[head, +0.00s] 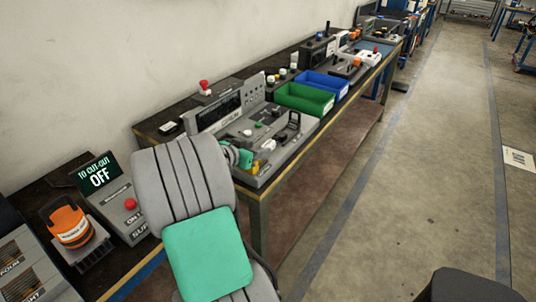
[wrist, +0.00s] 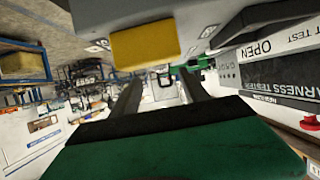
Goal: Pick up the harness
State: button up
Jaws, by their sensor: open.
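The grey harness tester (head: 250,125) stands on the long bench, with a sloped display panel and a flat deck of small parts. I cannot single out the harness with certainty among them. A small yellow part (head: 257,165) lies at the deck's near left corner. My gripper (head: 243,157) is at that corner, partly hidden by my arm. In the wrist view my gripper (wrist: 160,84) is open, its two dark fingers apart, with nothing clearly held between them. A yellow block (wrist: 145,44) is close above the fingers, and the tester's lettered panel (wrist: 270,75) is at right.
A green bin (head: 304,98) and a blue bin (head: 325,84) stand behind the tester. A red button (head: 204,85) is beyond its panel.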

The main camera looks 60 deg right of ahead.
aim_at(267, 144)
jog(key=p+x, duration=0.1)
jog(key=x, duration=0.7)
jog(key=shift+d+r, duration=0.1)
grip_shut()
dwell(0.4)
